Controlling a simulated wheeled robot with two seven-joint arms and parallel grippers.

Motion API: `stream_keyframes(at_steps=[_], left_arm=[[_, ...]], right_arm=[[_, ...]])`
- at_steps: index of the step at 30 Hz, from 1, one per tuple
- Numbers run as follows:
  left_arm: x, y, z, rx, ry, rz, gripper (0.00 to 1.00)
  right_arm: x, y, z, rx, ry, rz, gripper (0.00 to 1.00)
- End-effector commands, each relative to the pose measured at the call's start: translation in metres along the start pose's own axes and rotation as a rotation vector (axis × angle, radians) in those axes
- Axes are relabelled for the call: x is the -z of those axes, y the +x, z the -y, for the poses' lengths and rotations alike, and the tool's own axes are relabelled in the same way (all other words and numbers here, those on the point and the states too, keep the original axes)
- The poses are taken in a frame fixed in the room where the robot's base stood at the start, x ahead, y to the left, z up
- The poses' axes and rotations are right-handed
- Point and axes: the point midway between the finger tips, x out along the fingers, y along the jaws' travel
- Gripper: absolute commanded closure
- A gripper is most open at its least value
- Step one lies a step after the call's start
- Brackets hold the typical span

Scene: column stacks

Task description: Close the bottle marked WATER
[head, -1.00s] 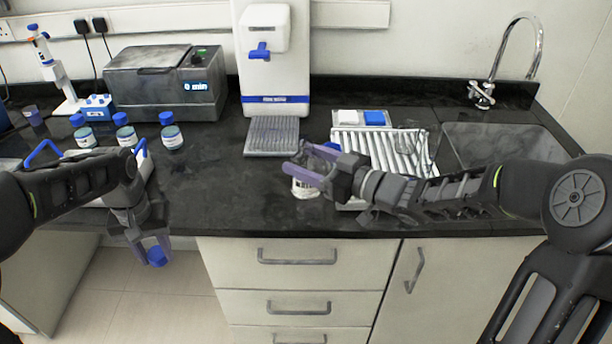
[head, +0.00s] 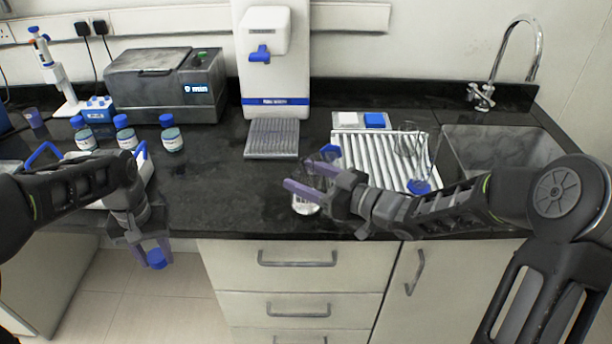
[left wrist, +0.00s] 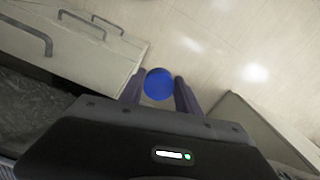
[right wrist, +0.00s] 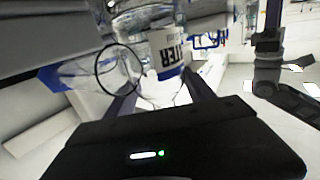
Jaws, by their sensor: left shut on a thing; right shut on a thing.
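My left gripper (head: 152,251) is shut on a blue cap (head: 156,259), held in front of the counter's edge, above the floor. The cap also shows between the fingers in the left wrist view (left wrist: 158,84). My right gripper (head: 308,188) is shut on a clear bottle (head: 305,207) near the counter's front edge. In the right wrist view the bottle's white label (right wrist: 168,56) reads "TER"; the rest is hidden. No cap shows on this bottle, though its top is partly covered by the purple fingers. I cannot tell whether its base touches the counter.
Several blue-capped bottles (head: 171,139) stand at the left behind a white carrier (head: 144,160). A ribbed draining tray (head: 375,157) with a glass beaker (head: 408,141) lies behind my right arm, beside the sink (head: 500,148). A blue-based glass piece (head: 330,152) is close behind my right gripper.

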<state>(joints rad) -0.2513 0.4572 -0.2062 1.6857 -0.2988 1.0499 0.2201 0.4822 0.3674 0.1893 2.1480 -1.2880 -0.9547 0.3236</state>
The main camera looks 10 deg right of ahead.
Motion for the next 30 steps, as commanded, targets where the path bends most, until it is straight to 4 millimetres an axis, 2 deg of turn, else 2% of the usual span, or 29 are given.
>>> stream_keyframes(at_steps=[2,3,11,22,26,30], left_arm=[[0.000,0.003,0.000,0.000,0.000,0.000,0.98],[0.000,0.003,0.000,0.000,0.000,0.000,0.98],[0.000,0.002,0.000,0.000,0.000,0.000,0.98],[0.000,-0.001,0.000,0.000,0.000,0.000,0.98],[0.000,0.002,0.000,0.000,0.000,0.000,0.98],[0.000,0.004,0.000,0.000,0.000,0.000,0.98]], right_arm=[[-0.003,0.000,0.000,0.000,-0.001,-0.002,1.00],[-0.004,0.000,0.000,0.000,0.000,0.000,0.37],[-0.003,0.000,0.000,0.000,0.000,0.000,0.16],[0.001,-0.001,0.000,-0.001,0.000,0.000,0.16],[0.000,-0.015,-0.001,-0.003,-0.002,0.000,0.16],[0.000,-0.038,-0.001,-0.004,-0.003,0.000,0.16]])
